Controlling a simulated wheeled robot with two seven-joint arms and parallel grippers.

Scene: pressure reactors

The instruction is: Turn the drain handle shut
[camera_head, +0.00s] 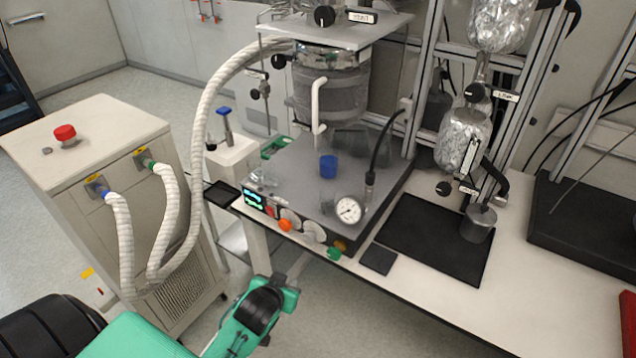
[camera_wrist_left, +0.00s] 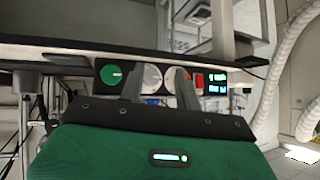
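Several black round handles with white labels sit on the reactor stand: one at the top (camera_head: 325,17), one by the upper foil-wrapped vessel (camera_head: 475,92), and a low one (camera_head: 443,188) below the lower foil-wrapped vessel (camera_head: 463,140). The label text is too small to tell for certain which is the drain handle. My left gripper (camera_head: 296,268) is in front of the bench edge, below the control panel, away from these handles. In the left wrist view its two fingers (camera_wrist_left: 158,88) are apart and empty, with a white knob (camera_wrist_left: 152,77) behind the gap. My right gripper is not in view.
The hotplate panel has a display (camera_head: 253,199), an orange knob (camera_head: 285,224) and a green knob (camera_head: 334,253). A white-hosed cabinet (camera_head: 95,150) is at left. Floor in front is clear.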

